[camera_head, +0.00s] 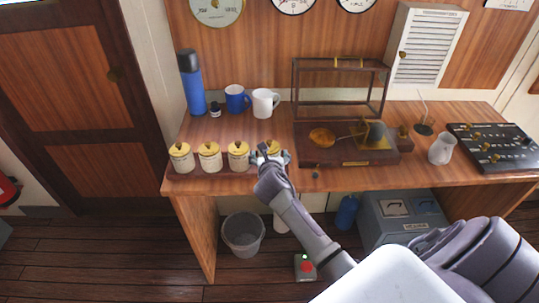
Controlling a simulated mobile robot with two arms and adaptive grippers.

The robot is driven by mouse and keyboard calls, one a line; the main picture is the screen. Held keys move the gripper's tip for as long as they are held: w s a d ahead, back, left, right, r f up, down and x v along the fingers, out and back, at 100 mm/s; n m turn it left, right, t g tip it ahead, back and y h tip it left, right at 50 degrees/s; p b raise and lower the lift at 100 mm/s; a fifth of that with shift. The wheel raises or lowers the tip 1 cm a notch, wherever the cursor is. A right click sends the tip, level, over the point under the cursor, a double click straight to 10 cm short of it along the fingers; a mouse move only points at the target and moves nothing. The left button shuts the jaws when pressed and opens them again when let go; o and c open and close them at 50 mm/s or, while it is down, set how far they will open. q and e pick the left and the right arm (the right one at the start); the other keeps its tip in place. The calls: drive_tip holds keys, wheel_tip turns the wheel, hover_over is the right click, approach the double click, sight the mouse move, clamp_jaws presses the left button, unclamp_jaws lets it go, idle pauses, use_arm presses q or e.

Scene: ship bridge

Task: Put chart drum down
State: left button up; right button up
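A row of three cream chart drums with brass-yellow tops, left (181,158), middle (210,157) and right (238,155), stands upright along the desk's front left. Another yellow top (271,146) shows just right of them, behind my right gripper (269,157). The fingers show on both sides of that drum; my wrist hides most of it, so I cannot tell whether they press on it or whether it touches the desk. An instrument with a dark base (345,158) and a brass drum (376,136) stands to the right. My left gripper is out of view.
Blue flask (192,83), blue mug (236,99) and white mug (264,103) stand behind the row. A glass case (340,88) stands behind the instrument. A white jug (441,149) and black panel (495,147) are at right. A bin (242,236) stands below.

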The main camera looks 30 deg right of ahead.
drive_tip(key=shift+s+r, duration=0.1)
drive_tip(key=shift+r, duration=0.1)
drive_tip(key=v, duration=1.2)
drive_tip(key=s+a+f+m+g+y, duration=0.2)
drive_tip(key=s+f+m, duration=0.2)
drive_tip(key=f, duration=0.8)
drive_tip(key=s+a+f+m+g+y, duration=0.15)
drive_tip(key=s+f+m, duration=0.3)
drive_tip(key=f, duration=0.65)
drive_tip(key=s+a+f+m+g+y, duration=0.2)
drive_tip(key=s+f+m, duration=0.25)
drive_tip(key=f, duration=0.75)
drive_tip(key=s+a+f+m+g, duration=0.1)
drive_tip(key=s+f+m, duration=0.3)
drive_tip(key=s, duration=0.6)
drive_tip(key=s+f+m+g+y, duration=0.1)
drive_tip(key=s+f+m, duration=0.4)
drive_tip(key=s, duration=0.5)
drive_tip(key=s+a+f+m+g, duration=0.1)
drive_tip(key=s+f+m+g, duration=0.2)
drive_tip(key=s, duration=0.7)
wheel_tip(320, 180, down, 4)
drive_tip(key=shift+a+r+m+y, duration=0.1)
drive_tip(key=shift+a+m+y, duration=0.25)
drive_tip(key=shift+m, duration=0.85)
